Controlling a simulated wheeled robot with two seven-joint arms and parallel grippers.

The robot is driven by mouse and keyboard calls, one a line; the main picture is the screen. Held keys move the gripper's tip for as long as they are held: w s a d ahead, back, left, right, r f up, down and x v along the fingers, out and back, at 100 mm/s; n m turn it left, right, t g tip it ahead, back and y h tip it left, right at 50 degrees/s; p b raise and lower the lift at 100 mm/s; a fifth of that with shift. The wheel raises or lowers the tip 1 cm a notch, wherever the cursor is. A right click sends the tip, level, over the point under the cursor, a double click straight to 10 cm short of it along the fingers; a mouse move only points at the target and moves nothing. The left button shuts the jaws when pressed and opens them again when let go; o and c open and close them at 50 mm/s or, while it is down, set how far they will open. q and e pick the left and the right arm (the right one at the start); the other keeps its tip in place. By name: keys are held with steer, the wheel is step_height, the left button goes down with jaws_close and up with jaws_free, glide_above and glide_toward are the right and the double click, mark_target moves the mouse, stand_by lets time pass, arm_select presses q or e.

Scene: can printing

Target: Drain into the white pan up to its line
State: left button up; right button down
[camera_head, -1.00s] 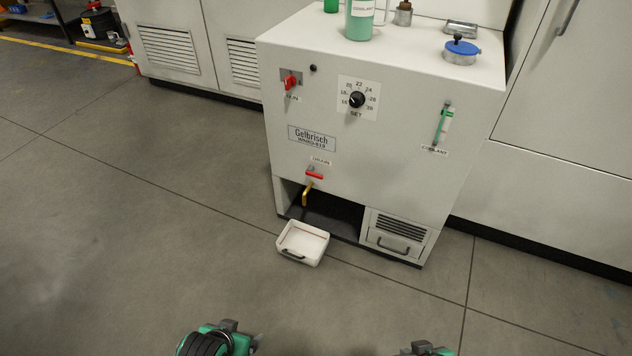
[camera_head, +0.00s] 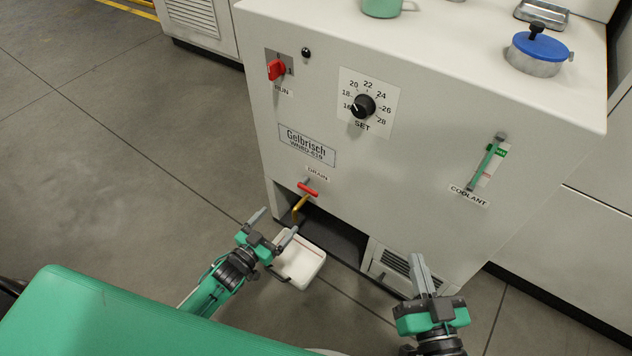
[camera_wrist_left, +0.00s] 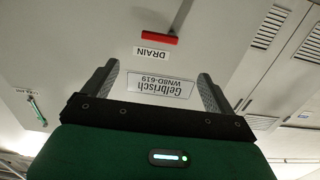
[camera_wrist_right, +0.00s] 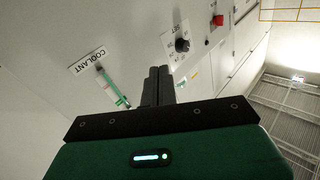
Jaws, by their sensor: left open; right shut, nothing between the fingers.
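The white pan (camera_head: 301,262) sits on the floor at the front of the grey machine, partly hidden behind my left gripper. Its line is too small to read here. The brass drain spout (camera_head: 299,207) is at the machine's lower left, under the red drain handle (camera_head: 308,188); the handle also shows in the left wrist view (camera_wrist_left: 159,39). My left gripper (camera_head: 272,226) is open and empty, in front of the drain. My right gripper (camera_head: 419,268) is shut and empty, in front of the vented drawer. The coolant gauge (camera_head: 487,163) shows green.
The machine front (camera_head: 400,170) carries a red run switch (camera_head: 277,69) and a set dial (camera_head: 362,105). A blue-lidded pot (camera_head: 537,51) and a green container (camera_head: 382,7) stand on top. The floor at the left is clear.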

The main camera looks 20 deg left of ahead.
arm_select(q)
steer(key=w, duration=0.1)
steer(key=b, duration=0.2)
glide_toward(306, 189)
steer(key=w, duration=0.3)
steer(key=x, duration=0.2)
steer(key=d+x, duration=0.1)
steer(key=x, duration=0.1)
steer(key=shift+w+d+f+b, duration=0.1)
steer(key=shift+w+f+b, duration=0.1)
steer(key=shift+b, duration=0.2)
steer(key=shift+w+d+r, duration=0.1)
steer(key=shift+w+d, duration=0.2)
steer(key=shift+w, duration=0.35)
arm_select(e)
steer(key=d+r+t, duration=0.4)
steer(key=r+t, duration=0.4)
steer(key=r, duration=0.5)
steer(key=shift+s+t+y, duration=0.4)
arm_select(q)
steer(key=c, duration=1)
